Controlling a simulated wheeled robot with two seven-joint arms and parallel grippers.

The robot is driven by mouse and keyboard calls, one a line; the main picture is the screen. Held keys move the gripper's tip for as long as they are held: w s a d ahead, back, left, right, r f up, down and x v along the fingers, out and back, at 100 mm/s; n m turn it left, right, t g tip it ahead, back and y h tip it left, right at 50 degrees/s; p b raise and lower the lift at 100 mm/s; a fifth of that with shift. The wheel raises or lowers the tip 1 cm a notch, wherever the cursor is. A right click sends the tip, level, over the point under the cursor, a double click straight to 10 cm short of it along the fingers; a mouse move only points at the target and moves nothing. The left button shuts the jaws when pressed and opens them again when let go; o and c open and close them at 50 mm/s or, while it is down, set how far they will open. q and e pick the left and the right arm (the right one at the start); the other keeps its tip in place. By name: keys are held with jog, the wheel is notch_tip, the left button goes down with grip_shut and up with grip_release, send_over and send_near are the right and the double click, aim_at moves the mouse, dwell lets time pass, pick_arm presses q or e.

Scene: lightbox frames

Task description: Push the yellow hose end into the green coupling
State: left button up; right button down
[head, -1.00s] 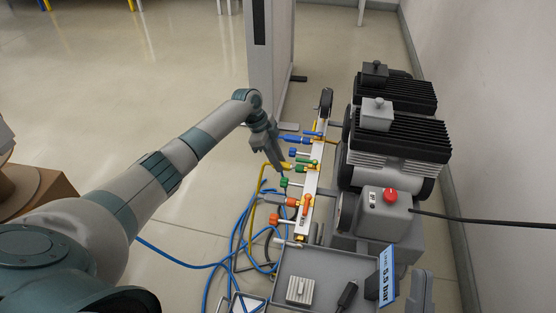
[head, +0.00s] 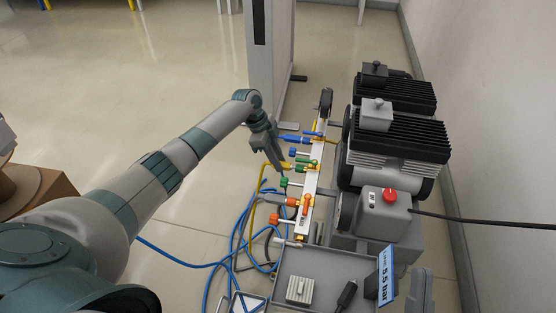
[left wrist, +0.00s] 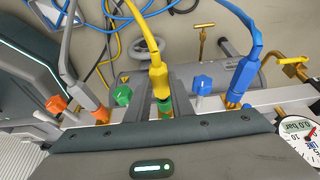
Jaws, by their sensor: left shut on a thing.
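The yellow hose end (left wrist: 158,76) is held between the fingers of my left gripper (left wrist: 160,100) in the left wrist view. The green coupling (left wrist: 164,107) is straight in line with it, partly hidden by the fingers and the hose end. In the head view my left gripper (head: 282,171) is low beside the rail, and the green coupling (head: 301,168) shows just right of its tip. The hose end and coupling look touching or very close; I cannot tell how deep the end sits. My right gripper is not in view.
The pale rail (head: 311,185) also carries a blue hose end (left wrist: 245,78), an orange one (left wrist: 100,113), and coloured knobs. A pressure gauge (left wrist: 297,128) is at the wrist view's right. Loose blue hose (head: 207,265) lies on the floor. Compressors (head: 400,135) stand right; a grey tray (head: 325,262) is in front.

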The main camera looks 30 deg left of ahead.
pick_arm(q)
jog(key=shift+w+d+p, duration=0.2)
jog(key=shift+d+p, duration=0.15)
jog(key=shift+d, duration=0.3)
dwell(0.8)
jog(key=o, duration=1.1)
jog(key=shift+c, duration=0.2)
jog(key=p+v, duration=0.3)
jog(key=v, duration=1.4)
jog(key=shift+a+r, duration=0.15)
jog(key=shift+r, duration=0.05)
jog(key=shift+s+f, duration=0.1)
jog(key=shift+s, duration=0.15)
